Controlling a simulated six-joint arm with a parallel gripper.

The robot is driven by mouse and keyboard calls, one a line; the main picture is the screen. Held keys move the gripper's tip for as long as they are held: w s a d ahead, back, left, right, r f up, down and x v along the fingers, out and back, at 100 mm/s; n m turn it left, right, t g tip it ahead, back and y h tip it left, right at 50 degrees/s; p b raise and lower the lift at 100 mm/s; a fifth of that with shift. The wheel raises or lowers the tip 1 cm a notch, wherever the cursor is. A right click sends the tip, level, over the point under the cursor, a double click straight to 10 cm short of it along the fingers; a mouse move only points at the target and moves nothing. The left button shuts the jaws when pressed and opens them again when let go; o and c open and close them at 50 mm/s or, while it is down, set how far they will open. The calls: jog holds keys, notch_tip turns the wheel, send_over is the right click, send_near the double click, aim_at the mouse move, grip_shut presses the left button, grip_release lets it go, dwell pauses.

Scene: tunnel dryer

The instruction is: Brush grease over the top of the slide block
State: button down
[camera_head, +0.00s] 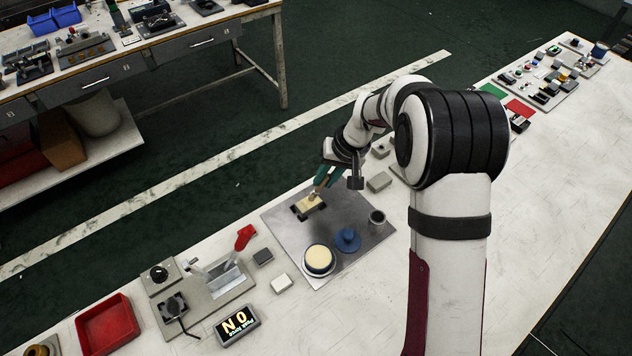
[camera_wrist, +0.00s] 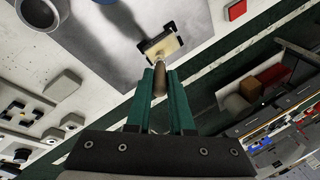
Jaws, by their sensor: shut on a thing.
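The slide block (camera_head: 310,205) sits on a grey metal plate (camera_head: 283,232) between dark end pieces, and its top looks cream. I cannot tell whether that colour is grease. It also shows in the wrist view (camera_wrist: 165,46). My gripper (camera_head: 323,180) has green fingers, shut on the brown handle of a brush (camera_wrist: 159,82). The brush points down at the block, its tip at or just above the near part of the top; contact is unclear. An open round tub (camera_head: 319,258) of cream-coloured grease stands on the plate's front part.
A blue round lid (camera_head: 347,240) and a grey cup (camera_head: 377,220) stand on the plate, right of the tub. Left are small grey blocks, a red-handled clamp fixture (camera_head: 220,279), a display (camera_head: 237,325) and a red tray (camera_head: 106,325).

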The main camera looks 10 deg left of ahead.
jog(key=shift+s+a, duration=1.95)
jog(key=shift+s, duration=0.05)
notch_tip(320, 180, up, 8)
